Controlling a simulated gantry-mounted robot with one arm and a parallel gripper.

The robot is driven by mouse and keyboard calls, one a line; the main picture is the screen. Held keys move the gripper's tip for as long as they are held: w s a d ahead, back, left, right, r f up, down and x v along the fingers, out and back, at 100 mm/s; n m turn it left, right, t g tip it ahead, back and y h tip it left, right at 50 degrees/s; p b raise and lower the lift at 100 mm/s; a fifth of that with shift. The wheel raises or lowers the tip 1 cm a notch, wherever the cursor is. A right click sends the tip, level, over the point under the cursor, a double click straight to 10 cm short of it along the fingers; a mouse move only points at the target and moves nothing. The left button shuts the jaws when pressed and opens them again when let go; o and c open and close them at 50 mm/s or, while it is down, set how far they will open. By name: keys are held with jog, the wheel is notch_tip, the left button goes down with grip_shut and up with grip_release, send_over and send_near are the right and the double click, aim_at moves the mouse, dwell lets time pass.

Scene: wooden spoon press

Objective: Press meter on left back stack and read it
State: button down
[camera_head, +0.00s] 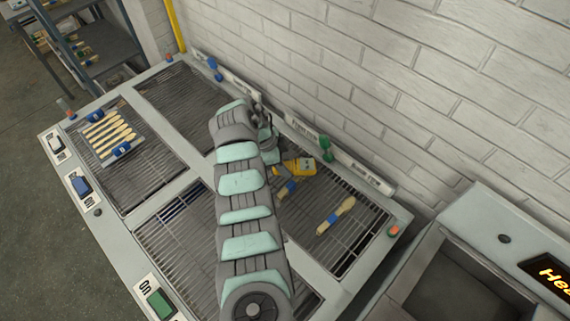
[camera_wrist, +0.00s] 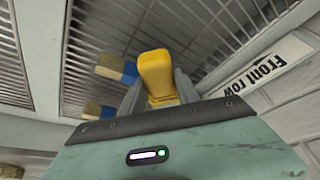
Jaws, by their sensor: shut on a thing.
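A yellow meter (camera_head: 300,167) with a dark part sits at the end of my arm in the head view, over the right grille. In the wrist view the yellow body (camera_wrist: 160,75) stands between my gripper's fingers (camera_wrist: 158,88). My gripper (camera_head: 278,160) is shut on it. No display or reading on the meter can be made out. A stack of pale wooden spoons (camera_head: 107,130) lies on the left grille, with blue pieces beside it. Which stack is the left back one I cannot tell. My arm hides the middle of the table.
A loose wooden spoon (camera_head: 336,216) lies on the right grille. Blue-banded wooden ends (camera_wrist: 116,70) show left of the meter in the wrist view. A label strip reading "Front row" (camera_wrist: 252,67) is close by. A brick wall (camera_head: 400,80) runs behind. A shelf (camera_head: 95,45) stands at upper left.

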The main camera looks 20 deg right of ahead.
dwell(0.3)
jog(key=shift+r+p, duration=0.75)
jog(key=shift+r, duration=2.7)
